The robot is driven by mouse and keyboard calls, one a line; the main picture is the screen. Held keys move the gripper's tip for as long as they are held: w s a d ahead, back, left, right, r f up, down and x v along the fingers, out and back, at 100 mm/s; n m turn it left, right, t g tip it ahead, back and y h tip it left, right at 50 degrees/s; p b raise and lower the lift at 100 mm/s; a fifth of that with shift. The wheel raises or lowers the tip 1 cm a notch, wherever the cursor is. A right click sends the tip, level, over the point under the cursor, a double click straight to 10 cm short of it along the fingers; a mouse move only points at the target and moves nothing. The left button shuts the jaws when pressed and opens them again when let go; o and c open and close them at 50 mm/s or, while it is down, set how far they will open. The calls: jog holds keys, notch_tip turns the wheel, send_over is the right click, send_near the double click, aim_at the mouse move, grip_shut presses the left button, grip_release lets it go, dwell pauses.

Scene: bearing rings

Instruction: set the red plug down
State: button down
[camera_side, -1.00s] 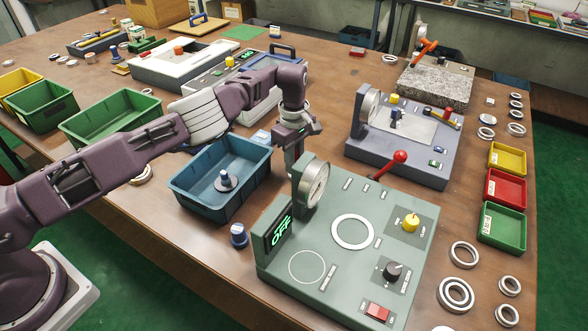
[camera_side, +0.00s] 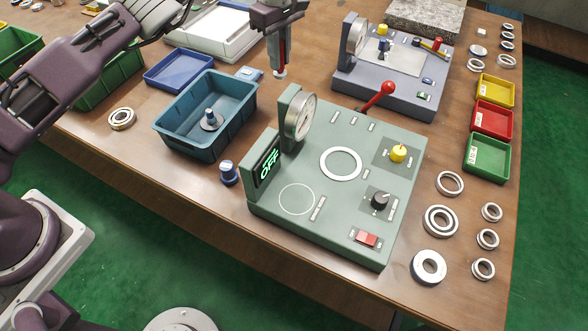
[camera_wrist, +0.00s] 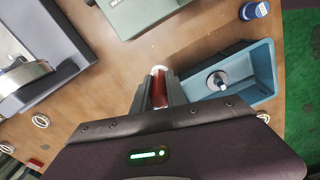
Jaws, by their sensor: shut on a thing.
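My gripper (camera_wrist: 160,92) is shut on the red plug (camera_wrist: 159,88). A strip of the plug's red body and its pale tip show between the fingers. In the side view, my gripper (camera_side: 279,62) points down behind the blue bin and the green test station, with the red plug (camera_side: 281,50) between its fingers. The plug looks upright. Its pale end is at or just above the wooden table (camera_side: 310,85); I cannot tell whether it touches.
The blue bin (camera_side: 170,135) holds a flanged blue-topped plug (camera_side: 211,120). A blue plug (camera_side: 229,173) stands before it. The green test station (camera_side: 340,205), with its dial gauge (camera_side: 300,117), and the grey station (camera_side: 425,85) flank the gripper. Bare table lies between them.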

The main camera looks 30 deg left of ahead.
aim_at(281, 47)
jog(key=s+d+r+m, duration=0.4)
jog(key=s, duration=0.3)
jog(key=s+d+r+m, duration=0.4)
jog(key=s+r, duration=0.1)
jog(key=s, duration=0.3)
jog(key=s+d+f+n, duration=0.6)
jog(key=s+d, duration=0.2)
jog(key=shift+n, duration=0.3)
jog(key=f, duration=1)
jog(key=shift+s+d+f, duration=0.1)
jog(key=shift+s+d, duration=0.2)
jog(key=shift+f, duration=0.15)
jog(key=c, duration=1.3)
grip_release()
jog(key=shift+c, duration=0.2)
